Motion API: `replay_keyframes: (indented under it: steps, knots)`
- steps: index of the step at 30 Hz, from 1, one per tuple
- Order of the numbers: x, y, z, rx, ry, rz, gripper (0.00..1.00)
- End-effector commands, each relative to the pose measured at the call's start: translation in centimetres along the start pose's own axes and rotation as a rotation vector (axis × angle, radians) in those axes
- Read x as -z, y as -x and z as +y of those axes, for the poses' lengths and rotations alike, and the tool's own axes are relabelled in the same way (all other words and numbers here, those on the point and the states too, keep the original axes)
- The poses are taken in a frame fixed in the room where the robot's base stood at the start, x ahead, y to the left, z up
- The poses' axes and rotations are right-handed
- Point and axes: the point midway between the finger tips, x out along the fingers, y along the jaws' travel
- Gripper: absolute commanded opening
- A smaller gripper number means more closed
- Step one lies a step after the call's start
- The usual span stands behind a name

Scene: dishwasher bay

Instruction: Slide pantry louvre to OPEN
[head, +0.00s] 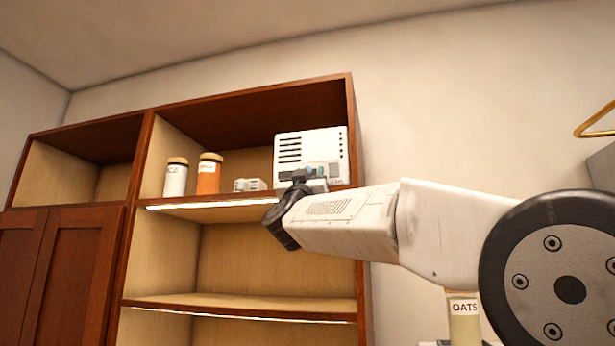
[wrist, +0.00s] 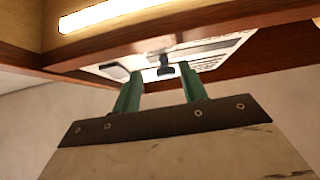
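The pantry louvre is a white box (head: 300,148) with dark slots on its face, on the upper shelf at its right end. In the wrist view its pale panel (wrist: 218,48) shows from below, with dark slots and a dark tab (wrist: 166,69). My gripper (head: 302,178) is at the box's lower front in the head view. In the wrist view the green fingertips of my gripper (wrist: 161,72) are apart, with the tab between them in the picture. I cannot tell whether they touch it. The box's lower front is partly hidden by my gripper, and its label is unreadable.
A white jar (head: 175,180), an orange jar (head: 208,176) and a small white vented item (head: 250,185) stand left of the box on the shelf. A lit strip (head: 210,203) runs under the shelf edge. A jar labelled OATS (head: 463,318) stands low at right. The lower shelf is clear.

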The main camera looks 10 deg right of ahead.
Motion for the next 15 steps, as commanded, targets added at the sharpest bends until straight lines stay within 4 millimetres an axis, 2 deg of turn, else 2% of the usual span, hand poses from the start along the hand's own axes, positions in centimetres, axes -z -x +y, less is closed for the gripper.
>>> replay_keyframes:
  steps: [8,11,15]
  knots:
    - [0.1,0.4,-0.3,0.004,-0.001,-0.001,0.42]
    - [0.1,1.4,-0.3,0.006,-0.001,-0.001,0.42]
    - [0.0,3.9,-0.3,0.007,0.000,-0.002,0.42]
